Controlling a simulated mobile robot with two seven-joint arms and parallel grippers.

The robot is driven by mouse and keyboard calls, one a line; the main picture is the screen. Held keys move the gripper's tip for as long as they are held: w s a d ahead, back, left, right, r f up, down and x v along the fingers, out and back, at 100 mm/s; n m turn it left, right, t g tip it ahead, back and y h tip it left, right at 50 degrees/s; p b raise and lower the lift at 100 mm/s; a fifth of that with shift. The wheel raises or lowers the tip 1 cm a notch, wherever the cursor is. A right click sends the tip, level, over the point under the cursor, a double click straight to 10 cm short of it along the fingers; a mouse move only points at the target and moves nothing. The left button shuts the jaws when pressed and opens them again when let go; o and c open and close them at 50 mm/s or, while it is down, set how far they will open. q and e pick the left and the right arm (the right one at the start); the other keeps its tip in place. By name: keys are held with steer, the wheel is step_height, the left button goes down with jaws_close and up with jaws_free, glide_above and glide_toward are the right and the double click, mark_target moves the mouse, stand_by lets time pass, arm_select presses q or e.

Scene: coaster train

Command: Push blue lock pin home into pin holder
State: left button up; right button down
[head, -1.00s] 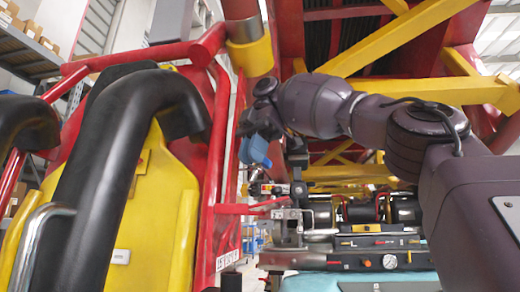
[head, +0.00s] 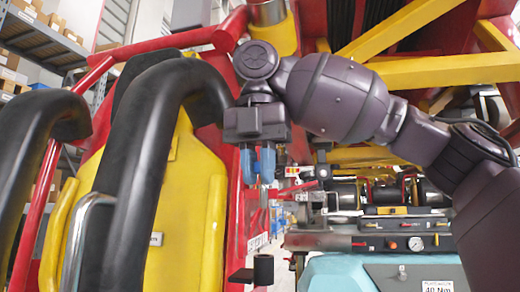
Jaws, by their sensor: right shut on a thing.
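My right gripper (head: 257,163) points down in the middle of the head view, beside the yellow seat and in front of the red frame. It is shut, with two blue parts side by side below its dark body. I take it to hold the blue lock pin, but I cannot clearly tell the pin from the fingers. Below it, apart from it, is a small black upright cylinder with a flat block (head: 263,269); I cannot tell whether this is the pin holder. My left gripper is not in view.
The yellow seat (head: 190,215) with its thick black restraint bars (head: 143,160) fills the left. A red frame and yellow beams (head: 430,75) stand behind. A teal case (head: 340,272) and a black panel with a gauge (head: 416,243) are at the lower right.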

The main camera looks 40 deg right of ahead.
steer(key=shift+d+f+n, duration=0.15)
steer(key=shift+f+n, duration=0.15)
steer(key=shift+f, duration=2.25)
steer(key=shift+f+b, duration=0.35)
steer(key=shift+f, duration=2.15)
steer(key=shift+c, duration=1)
jaws_free()
step_height(320, 180, up, 7)
steer(key=shift+s+a+p, duration=0.2)
steer(key=shift+a+p, duration=0.1)
steer(key=shift+p, duration=0.05)
stand_by(0.5)
stand_by(0.4)
